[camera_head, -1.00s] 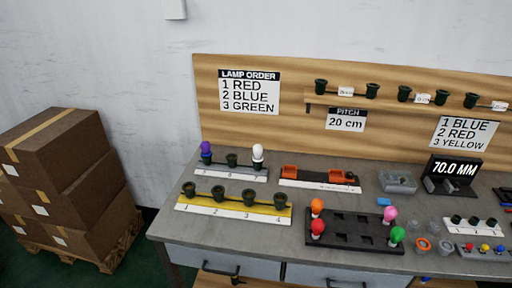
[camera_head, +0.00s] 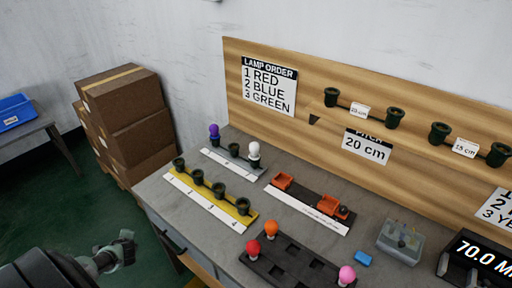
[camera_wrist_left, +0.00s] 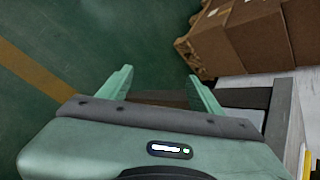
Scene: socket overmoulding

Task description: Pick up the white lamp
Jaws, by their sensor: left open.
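The white lamp (camera_head: 254,149) stands upright at the right end of a small white-fronted rack (camera_head: 232,164) on the grey bench. A purple lamp (camera_head: 214,130) is at the rack's left end, with a dark empty socket between them. My left gripper (camera_head: 122,248) is at the lower left in the head view, in front of the bench and well apart from the lamp. In the left wrist view its two green fingers (camera_wrist_left: 160,88) are spread with nothing between them, over the floor beside the bench edge. My right gripper is not in view.
A yellow rack (camera_head: 210,197) with several dark sockets lies in front of the lamp's rack. An orange-block rail (camera_head: 308,204) is to the right, and a black tray (camera_head: 290,264) with coloured lamps is nearer. Stacked boxes (camera_head: 128,115) stand left of the bench.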

